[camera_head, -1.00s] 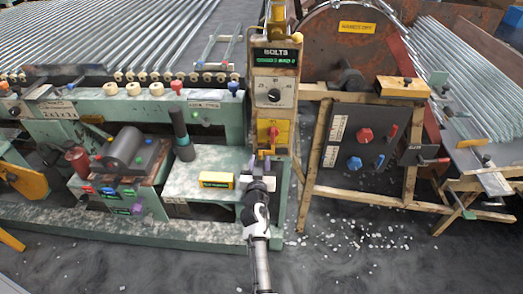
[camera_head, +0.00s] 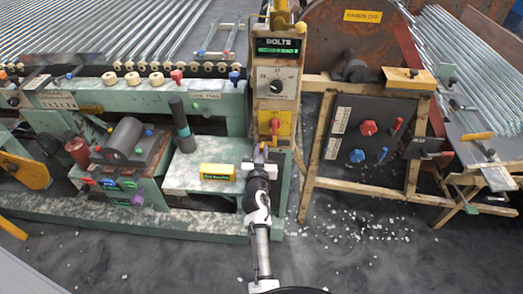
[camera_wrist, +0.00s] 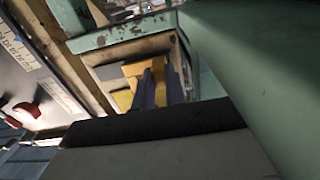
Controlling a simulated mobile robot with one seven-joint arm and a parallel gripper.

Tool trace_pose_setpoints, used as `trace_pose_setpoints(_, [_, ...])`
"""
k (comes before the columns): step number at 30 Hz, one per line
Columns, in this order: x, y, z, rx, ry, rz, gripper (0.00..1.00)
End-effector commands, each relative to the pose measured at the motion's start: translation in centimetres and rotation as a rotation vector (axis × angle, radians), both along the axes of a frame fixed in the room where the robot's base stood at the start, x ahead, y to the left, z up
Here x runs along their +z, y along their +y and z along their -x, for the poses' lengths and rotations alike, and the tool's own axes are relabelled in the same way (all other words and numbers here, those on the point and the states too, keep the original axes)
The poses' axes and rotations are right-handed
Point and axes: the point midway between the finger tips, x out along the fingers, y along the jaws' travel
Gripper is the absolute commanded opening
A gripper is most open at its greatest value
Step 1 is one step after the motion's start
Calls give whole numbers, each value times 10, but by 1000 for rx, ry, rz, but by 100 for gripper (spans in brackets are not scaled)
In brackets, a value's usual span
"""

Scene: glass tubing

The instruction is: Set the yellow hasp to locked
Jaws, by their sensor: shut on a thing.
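The yellow hasp (camera_wrist: 133,72) shows in the wrist view as a small yellow piece at the purple-grey fingers of my gripper (camera_wrist: 160,88). In the head view my gripper (camera_head: 260,155) is at the front of the tall post, just below a yellow plate (camera_head: 275,125) with a red handle. The fingers are shut on the hasp and hide part of it. A bit of yellow shows at the fingertips in the head view. I cannot read whether the hasp is locked.
The post (camera_head: 277,88) carries a dial and a BOLTS sign. A yellow box (camera_head: 217,172) lies on the green bench left of my arm. A dark panel (camera_head: 362,142) with red and blue knobs stands to the right on a wooden frame. White bits litter the floor.

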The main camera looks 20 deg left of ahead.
Motion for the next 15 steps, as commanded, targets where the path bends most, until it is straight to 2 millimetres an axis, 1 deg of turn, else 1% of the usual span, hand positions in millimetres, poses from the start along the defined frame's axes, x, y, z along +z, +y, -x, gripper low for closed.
trace_pose_setpoints(4, [1, -1, -1, 0, 0, 0, 0])
trace_pose_setpoints(10, [3, -24, -8, -3, 2, 2, 0])
trace_pose_setpoints(15, [1, -28, -9, -3, -1, 1, 0])
